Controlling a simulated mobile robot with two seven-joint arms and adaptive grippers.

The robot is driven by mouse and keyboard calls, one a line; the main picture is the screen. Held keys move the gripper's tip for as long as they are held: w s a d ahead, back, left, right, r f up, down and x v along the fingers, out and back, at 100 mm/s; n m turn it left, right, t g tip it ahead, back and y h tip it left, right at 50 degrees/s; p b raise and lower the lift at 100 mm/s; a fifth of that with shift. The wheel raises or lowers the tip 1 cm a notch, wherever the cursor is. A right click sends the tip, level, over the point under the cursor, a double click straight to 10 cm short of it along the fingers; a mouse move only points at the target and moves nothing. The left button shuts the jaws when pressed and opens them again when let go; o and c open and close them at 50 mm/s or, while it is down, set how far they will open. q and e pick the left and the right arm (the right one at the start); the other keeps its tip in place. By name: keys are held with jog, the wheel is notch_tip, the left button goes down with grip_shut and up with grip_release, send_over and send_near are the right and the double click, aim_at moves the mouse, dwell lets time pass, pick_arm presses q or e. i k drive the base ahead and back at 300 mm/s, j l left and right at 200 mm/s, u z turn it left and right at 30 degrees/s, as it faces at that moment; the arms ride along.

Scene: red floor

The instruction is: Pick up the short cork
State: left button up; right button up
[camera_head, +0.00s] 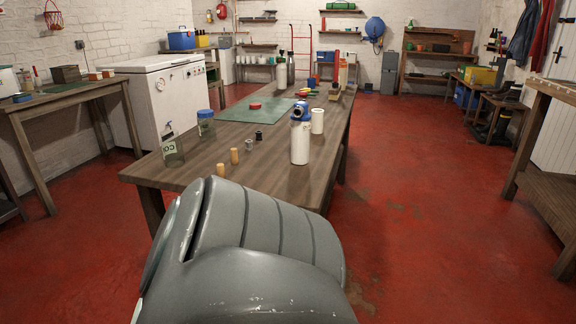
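Two tan cork-like cylinders stand upright near the front left edge of the long wooden table (300,180). The nearer cork (221,170) looks shorter. Its lower end comes close to the grey shape in the foreground, and I cannot tell if some of it is hidden. The taller cork (234,156) stands just behind it and to its right. The two corks stand apart. Neither of my grippers is in view.
Near the corks stand a clear labelled jar (172,147), a blue-lidded jar (206,127), a small grey cup (249,145) and a small black piece (259,135). A white bottle with a blue top (300,140) and a white cylinder (318,121) stand to the right.

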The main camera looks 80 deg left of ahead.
aim_at(221, 173)
jog(key=u, duration=1.8)
